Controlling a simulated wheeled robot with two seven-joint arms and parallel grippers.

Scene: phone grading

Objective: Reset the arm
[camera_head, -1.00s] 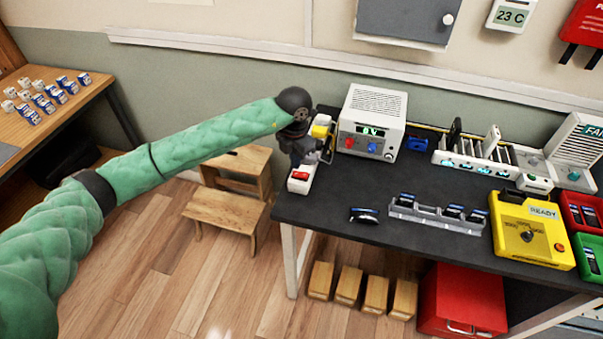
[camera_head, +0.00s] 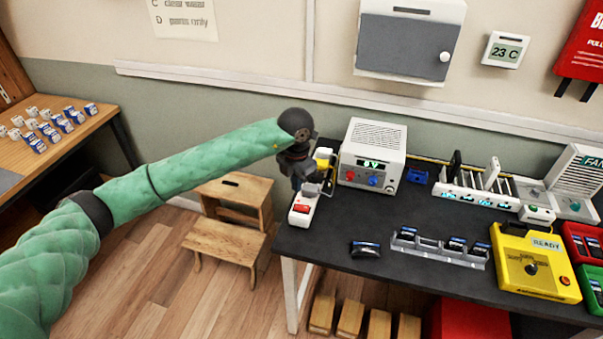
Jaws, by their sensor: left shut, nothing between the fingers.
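My left arm, in a green padded sleeve, reaches in from the left to the far left end of the dark workbench (camera_head: 330,250). My left gripper (camera_head: 312,190) is at its end, small and dark, by the bench's left edge. It is shut with nothing held. Close by it stand a white box with a red switch (camera_head: 300,212) and a yellow item (camera_head: 323,158), partly hidden by the gripper. I cannot tell whether the gripper touches them. My right gripper is out of the picture.
A white power supply (camera_head: 372,155) stands right of my gripper. A dark phone-like item (camera_head: 365,249) and a clear rack (camera_head: 440,250) lie in front. A yellow tester (camera_head: 535,265) reading READY, and red and green bins, stand at the right. A wooden step stool (camera_head: 230,235) is below.

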